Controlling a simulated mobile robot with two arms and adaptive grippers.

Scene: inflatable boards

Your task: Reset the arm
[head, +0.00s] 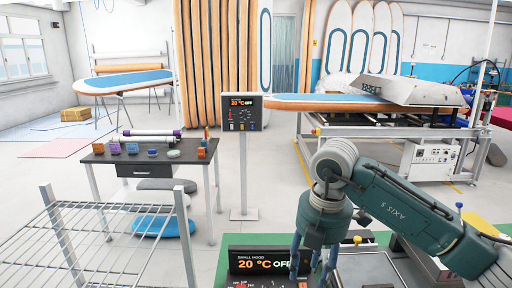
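My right arm, teal with grey joints and the marking AXIS 5, comes in from the lower right and bends down near the middle. My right gripper (314,262) points downward with its blue fingers apart and nothing seen between them. It is just right of the small hood's display (262,262), which reads 20 °C OFF, and overlaps its right end in the view. My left gripper is not in view.
A dark table (146,158) with small coloured pots and rolls stands at left, behind a wire rack (115,232). A control post (243,160) stands mid-floor. A long board (330,102) lies under a metal hood (412,90) at right. Floor between table and post is clear.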

